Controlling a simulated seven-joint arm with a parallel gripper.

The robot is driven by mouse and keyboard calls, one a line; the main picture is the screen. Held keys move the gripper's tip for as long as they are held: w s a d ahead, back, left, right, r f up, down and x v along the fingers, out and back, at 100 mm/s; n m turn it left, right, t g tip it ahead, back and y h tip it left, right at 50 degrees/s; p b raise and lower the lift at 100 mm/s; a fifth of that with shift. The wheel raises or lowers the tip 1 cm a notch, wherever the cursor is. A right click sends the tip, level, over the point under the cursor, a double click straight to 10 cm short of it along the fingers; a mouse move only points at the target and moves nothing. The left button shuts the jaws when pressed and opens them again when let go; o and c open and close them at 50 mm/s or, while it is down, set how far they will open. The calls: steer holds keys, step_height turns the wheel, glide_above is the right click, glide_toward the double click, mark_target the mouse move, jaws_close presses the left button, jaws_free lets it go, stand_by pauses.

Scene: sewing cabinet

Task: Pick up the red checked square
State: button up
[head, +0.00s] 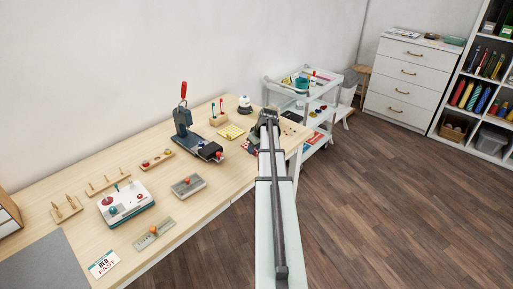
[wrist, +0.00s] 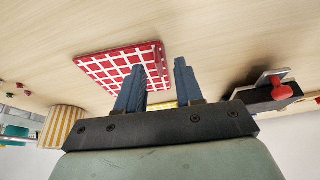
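The red checked square (wrist: 105,68) is a flat red piece with a white grid, lying on the pale wood table in the wrist view. My gripper (wrist: 160,75) is open, with its two dark fingers apart. One finger overlaps the square in the picture, and the square's right edge shows in the gap between the fingers. I cannot tell whether the fingers touch it. In the head view my gripper (head: 268,117) is over the right end of the table, and the arm hides part of that area. A small red patch shows just left of it, too small to identify.
A yellow checked square (head: 231,132) and a black press with a red handle (head: 183,120) stand left of my gripper. A striped yellow-and-white thing (wrist: 62,125) and a red-knobbed dark device (wrist: 270,90) flank the fingers. A white cart (head: 308,95) stands beyond the table.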

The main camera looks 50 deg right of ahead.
steer(key=shift+w+f, duration=0.1)
steer(key=shift+f, duration=0.15)
jaws_close()
steer(key=shift+r, duration=0.15)
stand_by(0.4)
